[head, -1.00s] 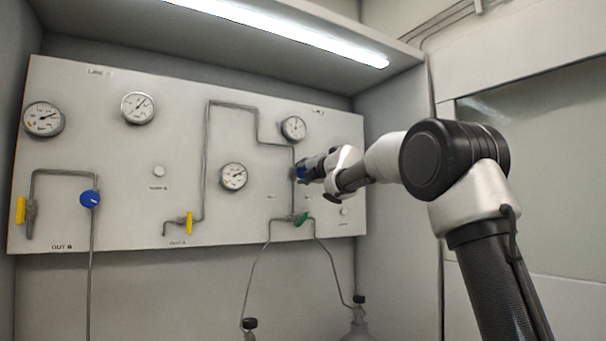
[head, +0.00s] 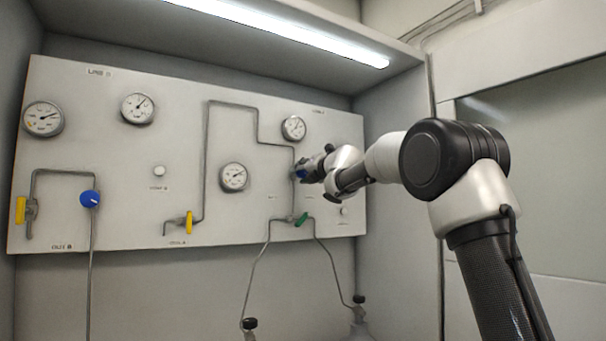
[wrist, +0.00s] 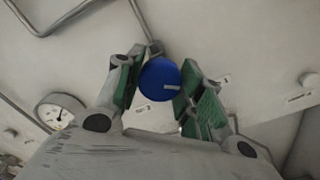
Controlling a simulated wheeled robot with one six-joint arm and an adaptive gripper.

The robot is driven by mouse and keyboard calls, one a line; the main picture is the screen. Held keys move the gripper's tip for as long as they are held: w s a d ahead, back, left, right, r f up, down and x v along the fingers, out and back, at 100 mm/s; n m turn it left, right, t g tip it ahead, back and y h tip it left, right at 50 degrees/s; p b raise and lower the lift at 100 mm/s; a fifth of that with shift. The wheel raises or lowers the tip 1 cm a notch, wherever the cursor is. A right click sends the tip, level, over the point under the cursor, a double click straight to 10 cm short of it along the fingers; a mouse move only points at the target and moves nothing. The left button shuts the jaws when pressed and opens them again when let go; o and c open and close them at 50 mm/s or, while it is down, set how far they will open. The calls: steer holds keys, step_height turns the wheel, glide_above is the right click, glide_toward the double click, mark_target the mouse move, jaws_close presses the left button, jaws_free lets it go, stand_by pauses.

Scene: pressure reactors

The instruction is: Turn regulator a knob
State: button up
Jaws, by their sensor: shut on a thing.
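The blue regulator knob (wrist: 160,78) has a white index mark and sits between the two green-padded fingers of my gripper (wrist: 157,84) in the wrist view. The gripper is shut on this knob. In the head view, my gripper (head: 309,169) reaches the right part of the panel from the right. Only a little of the blue knob (head: 299,173) shows there; the fingers hide the rest. The knob is on the vertical pipe below the upper right gauge (head: 293,128).
The white panel (head: 120,215) carries several gauges, another blue knob (head: 90,199) at left, yellow valve handles (head: 189,222) and a green valve handle (head: 302,219) below my gripper. Thin tubes run down to black-capped bottles (head: 358,300). A side wall (head: 390,230) stands close right.

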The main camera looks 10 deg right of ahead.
steer(key=o, duration=1)
steer(key=shift+f, duration=0.1)
steer(key=v, duration=1.2)
